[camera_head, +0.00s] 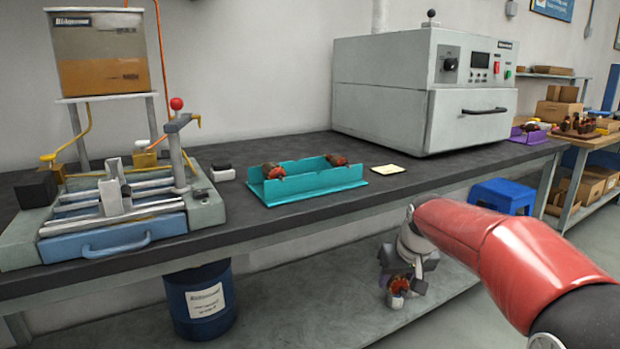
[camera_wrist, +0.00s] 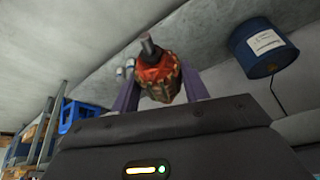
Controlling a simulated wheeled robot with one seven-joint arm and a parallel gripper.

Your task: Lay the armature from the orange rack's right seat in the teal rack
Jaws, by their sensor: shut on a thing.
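My gripper (camera_head: 397,272) hangs in front of the dark bench, below its top, at the end of my red arm. It is shut on an armature (camera_head: 399,286), whose red windings and metal shaft also show between the fingers in the wrist view (camera_wrist: 158,76). The teal rack (camera_head: 318,185) stands on the bench top, up and to the left of my gripper. Two armatures lie in it, one at the left (camera_head: 271,171) and one towards the right (camera_head: 336,160). I cannot make out an orange rack in either view.
A yellow note (camera_head: 388,169) lies right of the teal rack, before a grey oven (camera_head: 425,90). A winding fixture (camera_head: 115,215) stands at the left. A blue drum (camera_head: 199,300) is under the bench, and a blue stool (camera_head: 503,196) stands to the right. A purple rack (camera_head: 527,136) sits farther right.

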